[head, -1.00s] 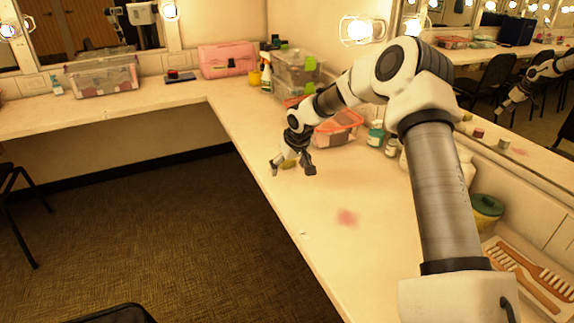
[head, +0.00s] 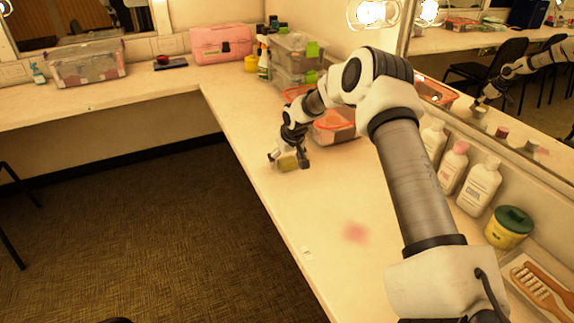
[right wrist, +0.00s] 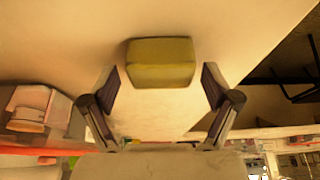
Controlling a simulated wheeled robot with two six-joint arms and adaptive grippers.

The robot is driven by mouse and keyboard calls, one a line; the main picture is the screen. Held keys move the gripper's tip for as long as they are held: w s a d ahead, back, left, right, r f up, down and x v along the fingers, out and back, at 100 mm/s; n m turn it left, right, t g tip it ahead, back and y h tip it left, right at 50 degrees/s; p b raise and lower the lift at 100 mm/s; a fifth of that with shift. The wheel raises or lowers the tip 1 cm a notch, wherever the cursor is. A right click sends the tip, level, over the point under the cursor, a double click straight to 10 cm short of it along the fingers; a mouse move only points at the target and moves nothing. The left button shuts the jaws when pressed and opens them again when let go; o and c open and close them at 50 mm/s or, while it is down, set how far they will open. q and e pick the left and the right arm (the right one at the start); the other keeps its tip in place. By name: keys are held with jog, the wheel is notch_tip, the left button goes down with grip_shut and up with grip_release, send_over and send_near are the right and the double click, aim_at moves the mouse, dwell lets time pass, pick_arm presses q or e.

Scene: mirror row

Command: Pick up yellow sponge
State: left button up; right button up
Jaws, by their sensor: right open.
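The yellow sponge (head: 288,163) lies on the counter (head: 310,205) near its front edge. It looks like a small yellow-green block and is partly covered by my right gripper in the head view. My right gripper (head: 288,161) is low over the counter at the sponge. In the right wrist view the sponge (right wrist: 160,62) sits ahead of and between the two spread fingers of my right gripper (right wrist: 160,88). There is a gap on each side, and the fingers do not touch it. My left gripper is not in view.
An orange-rimmed container (head: 335,126) stands just behind the gripper. White bottles (head: 480,187), a green-lidded jar (head: 509,228) and a tray with brushes (head: 540,284) line the mirror side. A pink stain (head: 355,232) marks the otherwise clear counter in front.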

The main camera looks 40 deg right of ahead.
aim_at(286, 158)
jog(key=shift+s+a+r, duration=0.1)
jog(key=shift+a+r, duration=0.05)
jog(key=shift+r, duration=0.1)
jog(key=shift+c, duration=0.3)
jog(key=c, duration=0.9)
notch_tip(286, 158, up, 10)
jog(key=shift+f, duration=0.1)
